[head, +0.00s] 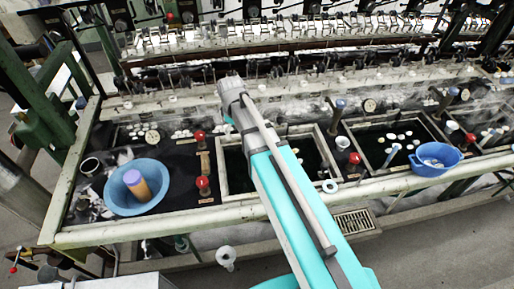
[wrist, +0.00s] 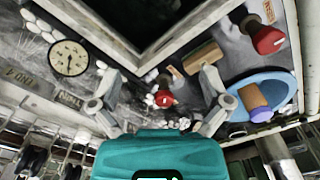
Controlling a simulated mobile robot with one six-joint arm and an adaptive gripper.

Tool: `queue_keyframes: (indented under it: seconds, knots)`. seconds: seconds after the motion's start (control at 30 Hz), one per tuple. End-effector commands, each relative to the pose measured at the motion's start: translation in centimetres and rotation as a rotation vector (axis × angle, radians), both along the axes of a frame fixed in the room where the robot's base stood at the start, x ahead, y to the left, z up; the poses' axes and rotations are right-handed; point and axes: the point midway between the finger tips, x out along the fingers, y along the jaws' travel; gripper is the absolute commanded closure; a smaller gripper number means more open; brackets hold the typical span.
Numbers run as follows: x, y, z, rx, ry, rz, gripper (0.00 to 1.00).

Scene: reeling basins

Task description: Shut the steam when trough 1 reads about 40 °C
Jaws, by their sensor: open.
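My gripper (wrist: 160,82) is open and empty in the wrist view. A red-knobbed valve (wrist: 165,98) shows between its fingers; I cannot tell the gap in depth. A second red knob (wrist: 268,40) is at upper right. A round white dial (wrist: 68,58) with a dark needle is at left; its reading is too small to tell. In the head view, one red knob (head: 198,135) stands behind another red knob (head: 203,183), left of the dark trough (head: 236,186). My arm crosses that trough and hides my fingers.
A blue basin (head: 118,198) holding an orange-and-purple cylinder (head: 137,184) stands at left. A wooden block (head: 205,163) lies between the left knobs. Reeling machinery lines the back.

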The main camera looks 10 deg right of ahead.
Motion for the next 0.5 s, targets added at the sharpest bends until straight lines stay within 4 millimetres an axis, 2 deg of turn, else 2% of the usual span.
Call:
queue_keyframes:
  seconds: [0.03, 0.5]
  knots:
    - [-0.9, -0.5, -0.2, 0.0, 0.0, -0.033, 0.02]
    - [-5.9, -4.5, -1.1, 0.0, 0.0, -0.365, 0.02]
